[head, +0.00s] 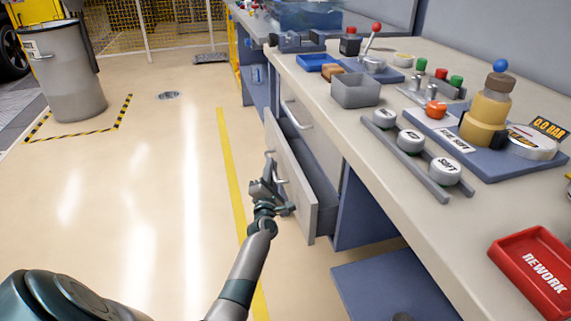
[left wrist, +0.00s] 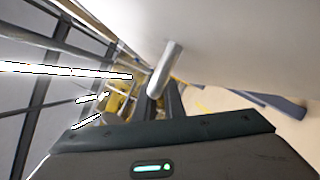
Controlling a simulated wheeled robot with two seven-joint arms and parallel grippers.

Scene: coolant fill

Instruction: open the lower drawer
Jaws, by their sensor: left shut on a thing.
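The lower drawer (head: 299,192) under the workbench is pulled out part of the way in the head view. Its grey front stands away from the cabinet, and its dark inside shows behind it. My left gripper (head: 271,184) is at the outer face of the drawer front, shut on the drawer's metal handle (head: 281,172). In the left wrist view the handle (left wrist: 165,68) shows as a silver bar by the pale drawer front (left wrist: 220,45), with dark gripper fingers near its lower end. My right gripper is not in view.
The upper drawer (head: 316,135) is closed, above the open one. The bench top (head: 395,180) holds a grey bin (head: 356,91), a red rework tray (head: 537,270) and several fixtures. The floor (head: 160,200) left of the drawer is clear. A grey waste bin (head: 68,75) stands far left.

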